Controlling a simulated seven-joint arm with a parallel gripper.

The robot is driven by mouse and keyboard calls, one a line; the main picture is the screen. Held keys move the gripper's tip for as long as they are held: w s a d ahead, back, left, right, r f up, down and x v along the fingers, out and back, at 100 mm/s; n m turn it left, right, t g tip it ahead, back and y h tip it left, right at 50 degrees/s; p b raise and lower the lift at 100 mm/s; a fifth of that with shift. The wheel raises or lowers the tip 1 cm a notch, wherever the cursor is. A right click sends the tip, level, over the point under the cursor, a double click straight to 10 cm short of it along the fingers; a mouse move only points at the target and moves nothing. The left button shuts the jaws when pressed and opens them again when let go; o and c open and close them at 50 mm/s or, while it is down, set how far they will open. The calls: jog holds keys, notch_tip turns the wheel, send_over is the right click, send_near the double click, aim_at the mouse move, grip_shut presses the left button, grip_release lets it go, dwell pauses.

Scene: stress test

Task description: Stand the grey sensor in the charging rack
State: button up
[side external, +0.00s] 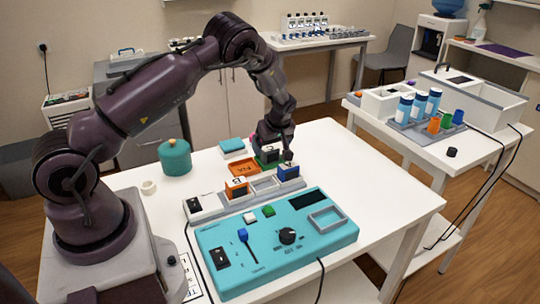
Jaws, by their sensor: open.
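The charging rack (214,204) is a long, light grey strip with several bays on the white table, behind the teal panel. An orange block (237,187) stands in it left of centre, and a blue block (288,171) stands toward its right end. The bays between them look empty. My gripper (276,156) is open, pointing down just behind the rack's right end. A green piece (267,162) shows low beside the fingers. I cannot pick out the grey sensor for certain; the dark shapes at my fingers blend together, so a sensor there may be hidden.
A teal control panel (270,274) with a knob and switches fills the front. An orange tray (244,169), a teal box (232,146), a teal canister (175,158) and a small white ring (148,187) lie behind or left of the rack. The table's right side is clear.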

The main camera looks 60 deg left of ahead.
jog(key=shift+a+f, duration=0.15)
jog(key=shift+f, duration=0.3)
jog(key=shift+c, duration=0.2)
jog(key=c, duration=1)
jog(key=shift+c, duration=0.5)
jog(key=shift+r, duration=0.2)
